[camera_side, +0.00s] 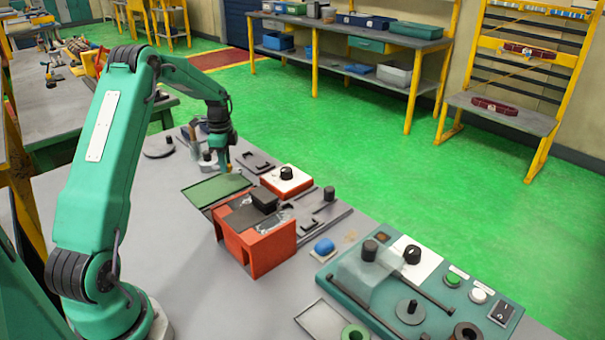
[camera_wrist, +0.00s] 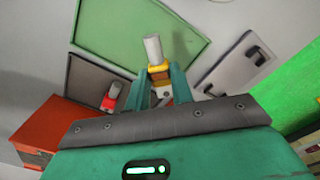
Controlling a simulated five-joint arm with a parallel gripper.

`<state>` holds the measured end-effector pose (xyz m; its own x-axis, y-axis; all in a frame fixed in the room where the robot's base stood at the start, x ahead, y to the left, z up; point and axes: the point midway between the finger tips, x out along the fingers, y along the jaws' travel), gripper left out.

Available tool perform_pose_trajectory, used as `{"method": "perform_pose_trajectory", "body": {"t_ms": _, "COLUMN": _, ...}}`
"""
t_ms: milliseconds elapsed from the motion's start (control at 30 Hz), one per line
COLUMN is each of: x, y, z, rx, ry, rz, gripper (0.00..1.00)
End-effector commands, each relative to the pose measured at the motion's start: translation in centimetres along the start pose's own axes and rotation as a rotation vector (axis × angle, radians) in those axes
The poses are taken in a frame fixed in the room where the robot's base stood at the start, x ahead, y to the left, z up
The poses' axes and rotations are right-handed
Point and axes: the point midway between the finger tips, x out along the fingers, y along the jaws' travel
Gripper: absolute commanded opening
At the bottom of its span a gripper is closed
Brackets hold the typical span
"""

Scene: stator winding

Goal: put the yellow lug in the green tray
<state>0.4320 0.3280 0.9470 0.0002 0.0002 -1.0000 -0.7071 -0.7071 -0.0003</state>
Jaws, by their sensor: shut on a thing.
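The yellow lug (camera_wrist: 158,72) is between my gripper's fingertips in the wrist view, with a grey cylinder rising from it. My gripper (camera_wrist: 161,84) is shut on it. In the side view my gripper (camera_side: 226,160) hangs above the bench, just behind the green tray, with a small yellow-orange bit at its tip. The green tray (camera_side: 216,189) lies flat on the bench and looks empty. It also shows in the wrist view (camera_wrist: 130,35), beyond and left of the fingertips. The lug looks close to the tray's edge there; its height above the bench is hard to tell.
An orange-red block (camera_side: 262,248) stands beside the tray, with dark pieces on top. A red-and-white box with a black knob (camera_side: 286,180) is to the tray's right. A teal control panel (camera_side: 415,300) fills the bench's right end. A dark tray (camera_wrist: 90,85) holds a red piece.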

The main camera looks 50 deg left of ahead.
Motion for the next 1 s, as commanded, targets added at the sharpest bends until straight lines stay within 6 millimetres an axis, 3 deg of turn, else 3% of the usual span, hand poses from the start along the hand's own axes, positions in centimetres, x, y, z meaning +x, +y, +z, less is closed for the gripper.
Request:
{"method": "perform_pose_trajectory", "body": {"t_ms": 167, "x": 0.6, "y": 0.0, "z": 0.0, "rx": 0.000, "ry": 0.000, "rz": 0.002, "gripper": 0.00}}
{"method": "perform_pose_trajectory", "body": {"t_ms": 500, "x": 3.9, "y": 0.1, "z": 0.0, "rx": 0.000, "ry": 0.000, "rz": 0.002, "gripper": 0.00}}
{"method": "perform_pose_trajectory", "body": {"t_ms": 967, "x": 4.3, "y": 0.0, "z": 0.0, "rx": 0.000, "ry": 0.000, "rz": 0.000, "gripper": 0.00}}
{"method": "perform_pose_trajectory", "body": {"t_ms": 1000, "x": 4.3, "y": 0.0, "z": 0.0, "rx": 0.000, "ry": 0.000, "rz": 0.000, "gripper": 0.29}}
